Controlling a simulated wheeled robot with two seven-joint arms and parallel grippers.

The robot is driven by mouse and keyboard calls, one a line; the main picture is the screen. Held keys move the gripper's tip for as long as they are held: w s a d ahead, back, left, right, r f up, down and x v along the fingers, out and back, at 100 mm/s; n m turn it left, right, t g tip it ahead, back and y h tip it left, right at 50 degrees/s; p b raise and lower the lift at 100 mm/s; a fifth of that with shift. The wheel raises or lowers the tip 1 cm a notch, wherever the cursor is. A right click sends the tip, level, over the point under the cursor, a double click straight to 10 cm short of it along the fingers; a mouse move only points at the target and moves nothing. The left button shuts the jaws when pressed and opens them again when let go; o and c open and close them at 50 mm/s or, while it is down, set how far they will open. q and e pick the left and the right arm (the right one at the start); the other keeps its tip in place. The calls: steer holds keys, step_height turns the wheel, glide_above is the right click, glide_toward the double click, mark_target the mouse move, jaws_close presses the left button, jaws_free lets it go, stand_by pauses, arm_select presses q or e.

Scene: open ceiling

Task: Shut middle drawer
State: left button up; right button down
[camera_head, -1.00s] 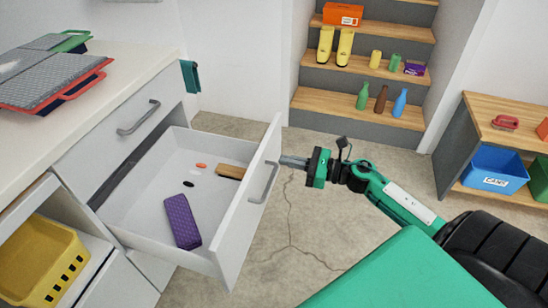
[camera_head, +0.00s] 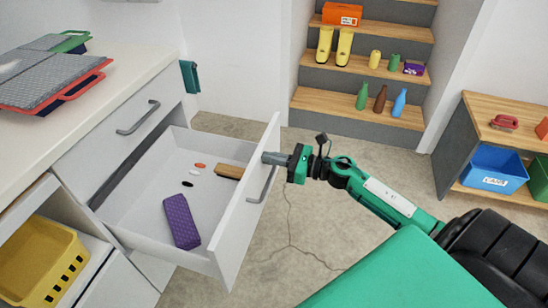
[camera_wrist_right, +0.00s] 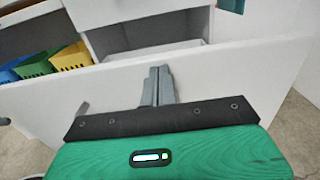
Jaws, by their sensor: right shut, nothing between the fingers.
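The middle drawer (camera_head: 232,225) is pulled out of the white cabinet at the left, with its front panel facing right. Inside it lie a purple box (camera_head: 181,221), a wooden block (camera_head: 229,172) and several small oval items (camera_head: 194,171). My right gripper (camera_head: 265,158) is shut and empty. Its fingertips are at the drawer front, above the handle (camera_head: 265,183); I cannot tell if they touch it. In the right wrist view the shut fingers (camera_wrist_right: 158,85) point at the white drawer front (camera_wrist_right: 225,80). My left gripper is not in view.
The upper drawer (camera_head: 120,120) is closed. A counter (camera_head: 105,55) above holds grey and red trays. A yellow basket (camera_head: 40,262) sits in the lower left shelf. Wooden steps (camera_head: 360,80) and a bench (camera_head: 480,120) stand behind.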

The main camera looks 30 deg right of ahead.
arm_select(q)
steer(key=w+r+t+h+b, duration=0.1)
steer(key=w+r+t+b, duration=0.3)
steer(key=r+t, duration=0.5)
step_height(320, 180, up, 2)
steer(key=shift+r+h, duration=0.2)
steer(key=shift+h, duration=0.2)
arm_select(e)
steer(key=x, duration=3.4)
steer(key=shift+a+r, duration=0.15)
steer(key=shift+a, duration=0.05)
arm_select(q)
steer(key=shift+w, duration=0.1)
arm_select(e)
steer(key=shift+w+r, duration=0.1)
steer(key=shift+r, duration=0.05)
